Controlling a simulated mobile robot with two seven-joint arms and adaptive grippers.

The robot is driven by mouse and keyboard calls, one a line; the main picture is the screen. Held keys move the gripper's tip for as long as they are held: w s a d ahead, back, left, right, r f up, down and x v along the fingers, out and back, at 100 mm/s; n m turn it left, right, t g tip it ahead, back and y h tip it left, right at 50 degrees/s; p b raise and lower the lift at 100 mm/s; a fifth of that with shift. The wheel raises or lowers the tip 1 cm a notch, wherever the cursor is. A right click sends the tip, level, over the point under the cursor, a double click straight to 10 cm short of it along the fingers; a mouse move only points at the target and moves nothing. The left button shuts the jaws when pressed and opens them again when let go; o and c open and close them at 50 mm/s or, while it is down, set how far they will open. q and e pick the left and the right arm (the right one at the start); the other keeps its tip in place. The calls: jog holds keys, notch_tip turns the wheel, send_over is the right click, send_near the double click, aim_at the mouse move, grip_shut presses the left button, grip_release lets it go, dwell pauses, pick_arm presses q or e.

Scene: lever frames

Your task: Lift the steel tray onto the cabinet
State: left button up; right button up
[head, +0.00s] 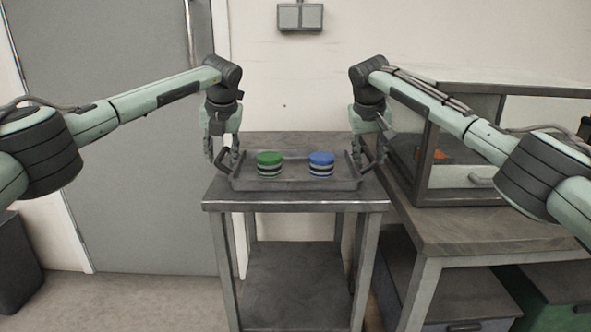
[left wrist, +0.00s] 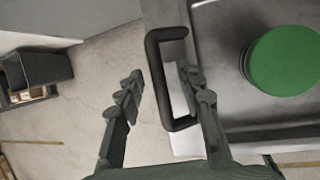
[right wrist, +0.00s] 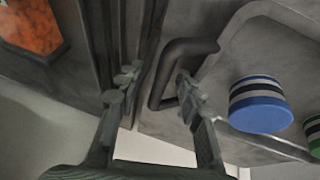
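The grey steel tray (head: 293,184) lies flat on a small steel table (head: 296,206). It carries a green banded round piece (head: 269,164) on the left and a blue one (head: 321,164) on the right. My left gripper (head: 221,154) is open at the tray's left end. In the left wrist view, its fingers stand apart with the dark left handle (left wrist: 154,75) between them. My right gripper (head: 368,152) is open at the right end. In the right wrist view, the right handle (right wrist: 165,75) lies between its parted fingers. Finger contact with the handles cannot be made out.
A glass-sided cabinet (head: 470,198) with an orange thing (head: 440,155) inside stands on a workbench (head: 450,235) at the right, close to my right gripper. Boxes sit under the bench. A grey door (head: 120,130) is behind at the left, and a dark bin (head: 15,265) stands at lower left.

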pick_arm(q)
jog(key=shift+c, duration=0.5)
pick_arm(e)
jog(key=shift+c, duration=0.5)
pick_arm(q)
grip_shut()
pick_arm(e)
grip_shut()
pick_arm(q)
jog(key=shift+r, duration=0.1)
pick_arm(e)
jog(key=shift+r, duration=0.1)
